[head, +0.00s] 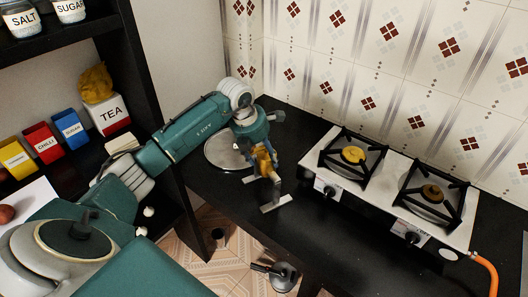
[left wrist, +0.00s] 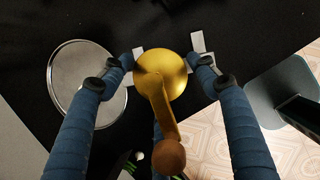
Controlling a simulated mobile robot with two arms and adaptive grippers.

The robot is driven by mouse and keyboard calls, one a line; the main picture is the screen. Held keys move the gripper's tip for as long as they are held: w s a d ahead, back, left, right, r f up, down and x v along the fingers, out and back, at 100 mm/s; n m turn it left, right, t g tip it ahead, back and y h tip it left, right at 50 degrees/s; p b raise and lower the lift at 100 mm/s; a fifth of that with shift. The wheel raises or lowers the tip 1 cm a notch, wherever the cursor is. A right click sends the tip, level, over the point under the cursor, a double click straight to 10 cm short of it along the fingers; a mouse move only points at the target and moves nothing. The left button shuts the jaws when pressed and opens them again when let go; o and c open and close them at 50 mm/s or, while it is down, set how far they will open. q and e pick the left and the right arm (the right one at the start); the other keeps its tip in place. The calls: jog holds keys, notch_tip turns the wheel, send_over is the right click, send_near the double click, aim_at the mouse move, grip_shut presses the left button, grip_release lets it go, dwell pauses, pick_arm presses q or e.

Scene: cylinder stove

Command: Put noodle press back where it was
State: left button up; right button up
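The noodle press (head: 264,161) has a golden body and stands out over the black counter, left of the stove. In the left wrist view its round golden top (left wrist: 172,72) shows with a golden arm and a brown knob pointing toward the camera. My left gripper (left wrist: 163,62) points down with its two blue fingers on either side of the golden body, and it looks shut on it. Pale flat pieces show low at the press in both views; I cannot tell whether they are its feet. The press's underside and any contact with the counter are hidden. My right gripper is not in view.
A round metal plate or lid (head: 226,151) lies left of the press. A two-burner stove (head: 393,190) stands at the right against the tiled wall. A dark shelf (head: 66,47) with jars and spice boxes is at left. Bare counter (head: 294,158) lies between press and stove.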

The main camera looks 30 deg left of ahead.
pick_arm(q)
jog(key=shift+o, duration=0.5)
jog(key=shift+r, duration=0.1)
jog(key=shift+r, duration=0.2)
jog(key=b+v, duration=0.3)
jog(key=v, duration=0.8)
jog(key=shift+s+r, duration=0.2)
jog(key=shift+r, duration=0.05)
jog(key=shift+f, duration=0.15)
